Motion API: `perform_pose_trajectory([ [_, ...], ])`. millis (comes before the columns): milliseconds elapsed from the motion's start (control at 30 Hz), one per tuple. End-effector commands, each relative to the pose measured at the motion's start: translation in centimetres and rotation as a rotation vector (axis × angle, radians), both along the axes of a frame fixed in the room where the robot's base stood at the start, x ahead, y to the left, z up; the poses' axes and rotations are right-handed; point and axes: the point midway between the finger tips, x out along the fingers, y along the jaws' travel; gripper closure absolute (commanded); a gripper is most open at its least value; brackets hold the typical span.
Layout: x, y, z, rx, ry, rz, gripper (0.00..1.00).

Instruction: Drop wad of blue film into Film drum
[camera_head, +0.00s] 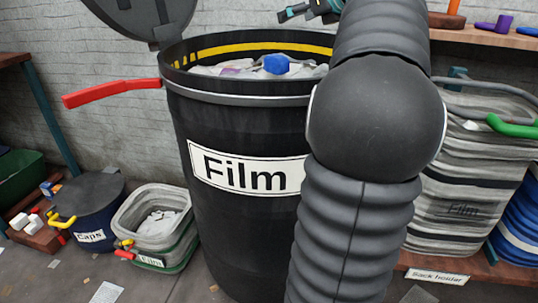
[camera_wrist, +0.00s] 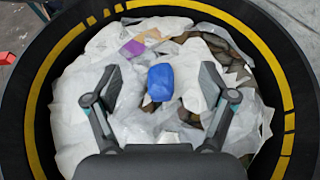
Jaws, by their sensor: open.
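The wad of blue film (camera_head: 276,63) lies on top of the pale film heap inside the black Film drum (camera_head: 235,130). In the wrist view the blue wad (camera_wrist: 160,83) sits near the middle of the heap, between and beyond my fingertips, apart from both. My gripper (camera_wrist: 160,85) is open above the drum mouth, its fingers wide apart and empty. In the head view only part of my gripper (camera_head: 310,10) shows at the top edge, above the drum's rim; my arm hides the drum's right side. The drum's lid (camera_head: 140,15) stands open at the back left.
A red handle (camera_head: 110,92) juts left from the drum. A Caps drum (camera_head: 92,205) and a grey Film bin (camera_head: 150,222) stand on the floor at left. A grey striped sack (camera_head: 465,185) stands at right under a wooden shelf (camera_head: 480,35).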

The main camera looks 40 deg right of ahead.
Motion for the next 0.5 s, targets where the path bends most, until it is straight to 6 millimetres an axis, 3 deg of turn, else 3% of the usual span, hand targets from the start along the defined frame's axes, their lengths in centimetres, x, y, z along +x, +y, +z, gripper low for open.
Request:
perform_pose_trajectory([
  [200,-3.7,-0.3,1.5,0.0,-0.001,-0.002,0.17],
  [500,-5.7,-0.3,2.4,0.0,0.0,0.0,0.17],
])
